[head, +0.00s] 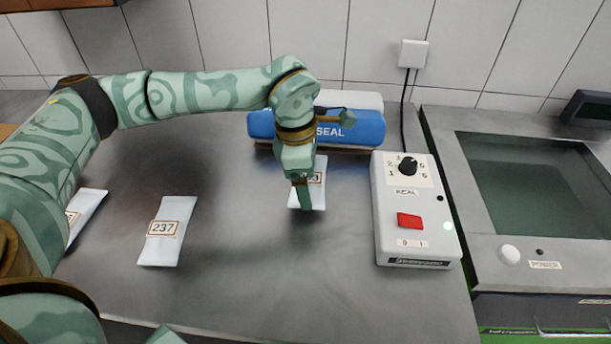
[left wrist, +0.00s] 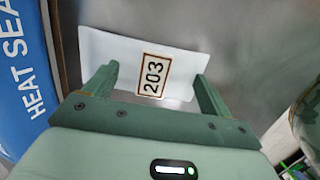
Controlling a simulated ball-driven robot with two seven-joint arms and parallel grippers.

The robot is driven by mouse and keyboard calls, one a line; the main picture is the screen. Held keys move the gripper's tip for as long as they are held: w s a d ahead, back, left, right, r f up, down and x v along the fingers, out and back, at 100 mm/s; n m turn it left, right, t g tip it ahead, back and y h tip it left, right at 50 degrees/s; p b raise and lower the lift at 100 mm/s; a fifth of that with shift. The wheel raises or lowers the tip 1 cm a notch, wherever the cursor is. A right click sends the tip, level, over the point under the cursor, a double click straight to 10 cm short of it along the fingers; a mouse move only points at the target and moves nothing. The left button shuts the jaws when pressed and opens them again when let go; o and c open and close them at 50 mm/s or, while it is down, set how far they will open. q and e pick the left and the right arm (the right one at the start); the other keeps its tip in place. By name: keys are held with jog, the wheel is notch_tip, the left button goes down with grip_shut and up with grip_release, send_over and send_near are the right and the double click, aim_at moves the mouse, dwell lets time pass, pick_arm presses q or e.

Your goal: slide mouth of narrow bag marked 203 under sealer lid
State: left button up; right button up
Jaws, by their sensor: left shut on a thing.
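The narrow white bag marked 203 (head: 319,190) lies on the steel bench in front of the blue heat sealer (head: 365,128). In the left wrist view the bag (left wrist: 190,62) spans between my fingers, its 203 label facing up. My left gripper (head: 304,196) points down and is shut on the bag, low at the bench. In the left wrist view my left gripper (left wrist: 158,82) has a finger at each side of the label. The sealer (left wrist: 18,75) is at the left there. My wrist partly hides the sealer; I cannot tell how far its lid is raised. My right gripper is not in view.
A white bag marked 237 (head: 167,232) lies to the left, with another white bag (head: 88,212) partly behind my arm. A control box (head: 417,230) with dial and red button stands right of the bag. A glass-topped machine (head: 535,180) is farther right.

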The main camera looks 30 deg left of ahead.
pick_arm(q)
jog(key=shift+w+f+b, duration=0.2)
jog(key=shift+f+b, duration=0.05)
jog(key=shift+b, duration=0.05)
jog(key=shift+w+a+f+b, duration=0.2)
jog(key=shift+w+f+b, duration=0.15)
jog(key=shift+b, duration=0.2)
jog(key=shift+w+a+r+b, duration=0.1)
jog(key=shift+w+a+b, duration=0.05)
jog(key=shift+w+b, duration=0.15)
jog(key=shift+w+a+b, duration=0.15)
jog(key=shift+w, duration=0.25)
jog(key=shift+w+a+b, duration=0.25)
jog(key=shift+w+b, duration=0.05)
jog(key=shift+w, duration=0.15)
jog(key=shift+w+r, duration=0.1)
jog(key=shift+w, duration=0.1)
jog(key=shift+w+a, duration=0.3)
jog(key=shift+w, duration=0.2)
jog(key=shift+w+a, duration=0.25)
jog(key=shift+w, duration=0.2)
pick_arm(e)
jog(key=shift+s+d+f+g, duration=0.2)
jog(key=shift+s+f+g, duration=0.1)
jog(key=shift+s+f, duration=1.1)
pick_arm(q)
jog(key=o, duration=1.1)
jog(key=shift+r, duration=0.15)
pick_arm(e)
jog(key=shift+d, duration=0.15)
